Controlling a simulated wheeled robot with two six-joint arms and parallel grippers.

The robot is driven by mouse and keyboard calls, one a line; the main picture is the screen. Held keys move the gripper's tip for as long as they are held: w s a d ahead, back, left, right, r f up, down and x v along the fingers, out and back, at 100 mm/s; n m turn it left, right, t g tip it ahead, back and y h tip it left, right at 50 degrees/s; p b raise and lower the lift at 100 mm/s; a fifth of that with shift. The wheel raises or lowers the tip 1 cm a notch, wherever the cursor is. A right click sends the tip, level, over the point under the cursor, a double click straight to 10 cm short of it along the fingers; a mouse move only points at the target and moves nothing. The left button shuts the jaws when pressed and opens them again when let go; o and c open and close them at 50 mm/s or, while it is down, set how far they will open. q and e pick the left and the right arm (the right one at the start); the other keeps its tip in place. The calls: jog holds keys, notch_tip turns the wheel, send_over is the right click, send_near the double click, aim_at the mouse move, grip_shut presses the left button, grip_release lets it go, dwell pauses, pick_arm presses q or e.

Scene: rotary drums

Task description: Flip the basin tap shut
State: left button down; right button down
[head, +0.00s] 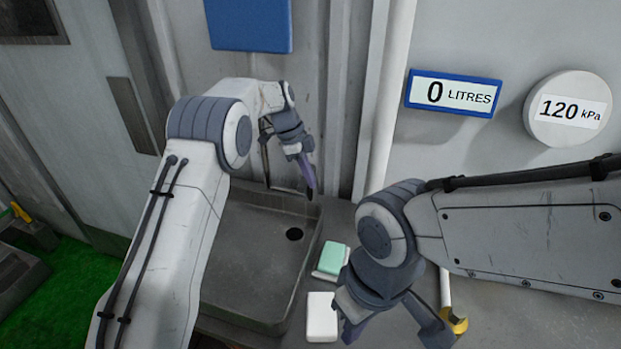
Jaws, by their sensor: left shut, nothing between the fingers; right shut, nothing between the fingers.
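The grey basin (235,255), with a dark round drain, lies below my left arm. A thin dark upright piece (265,160) stands at its back beside my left gripper; it may be part of the tap, but the gripper and arm hide most of that spot, so I cannot tell the lever's position. My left gripper (310,190) is shut and empty, pointing down at the basin's back edge; I cannot tell whether it touches anything. My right gripper (437,330) is shut and empty, low at the right of the basin, near a yellow fitting (456,322).
A green block (334,255) and a white block (321,318) lie right of the basin. A white pipe (385,120) runs down the wall. A blue-framed sign (453,93) reads 0 LITRES; a round gauge (568,108) reads 120 kPa. Green flooring (75,285) shows at left.

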pick_arm(q)
jog(key=s+d+r+b, duration=0.3)
jog(key=s+d+r, duration=0.2)
jog(key=d+r, duration=0.5)
jog(key=shift+s+r, duration=0.3)
jog(key=shift+r, duration=0.15)
jog(key=shift+d, duration=0.1)
jog(key=s+a+f+n+y, duration=0.15)
jog(key=s+n, duration=0.55)
jog(key=s, duration=1.2)
jog(key=s+a+f+n, duration=0.1)
jog(key=s+a+f, duration=0.1)
jog(key=s, duration=0.3)
jog(key=s+a+f+n+y, duration=0.1)
jog(key=s+a+f+n, duration=0.1)
jog(key=s+a+f, duration=0.1)
jog(key=s+a+f+n, duration=0.2)
jog(key=s+a, duration=0.3)
jog(key=s, duration=0.3)
jog(key=shift+f+t, duration=0.3)
